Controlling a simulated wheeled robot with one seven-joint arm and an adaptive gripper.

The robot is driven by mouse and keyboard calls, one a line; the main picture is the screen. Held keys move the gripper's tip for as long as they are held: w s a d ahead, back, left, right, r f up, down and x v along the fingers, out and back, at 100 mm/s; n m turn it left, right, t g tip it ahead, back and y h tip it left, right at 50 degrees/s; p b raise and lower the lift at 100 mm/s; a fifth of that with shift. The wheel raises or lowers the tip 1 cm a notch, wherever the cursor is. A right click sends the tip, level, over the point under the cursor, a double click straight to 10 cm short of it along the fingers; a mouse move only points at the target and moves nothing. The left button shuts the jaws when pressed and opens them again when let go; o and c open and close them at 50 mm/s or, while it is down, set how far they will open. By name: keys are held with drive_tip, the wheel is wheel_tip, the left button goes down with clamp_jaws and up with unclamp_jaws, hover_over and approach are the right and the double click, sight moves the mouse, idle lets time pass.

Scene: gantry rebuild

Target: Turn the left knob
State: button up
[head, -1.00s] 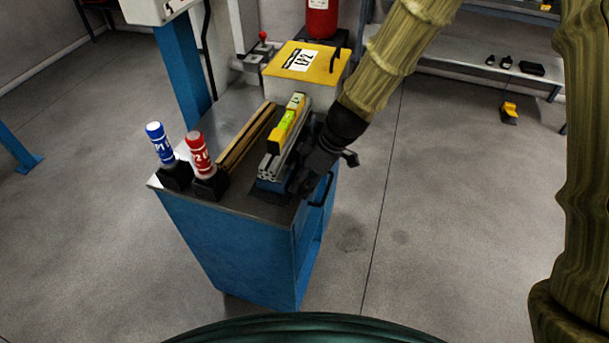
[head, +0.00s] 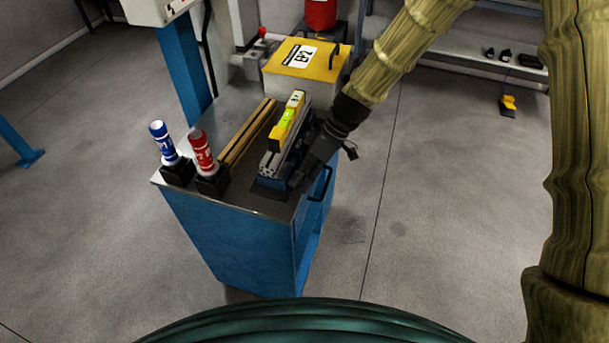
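No knob can be made out clearly. A grey metal profile (head: 272,163) sits in a dark blue clamp-like base (head: 268,186) on the front right of a blue cabinet (head: 235,245). A yellow spirit level (head: 284,128) with a green vial lies along the top of the profile. My gripper (head: 297,181) is dark and points down at the right side of this base, close against it. The base's right side is hidden behind my gripper. Its fingers are too dark and small to show whether they are open, shut or touching anything.
A blue-capped cylinder (head: 163,142) and a red cylinder (head: 201,151) stand in black holders at the front left. Wooden strips (head: 247,134) lie behind them. A yellow-lidded box (head: 305,60) stands at the back. A handle (head: 321,186) sticks out on the cabinet's right side.

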idle(0.3)
drive_tip(key=v, duration=1.2)
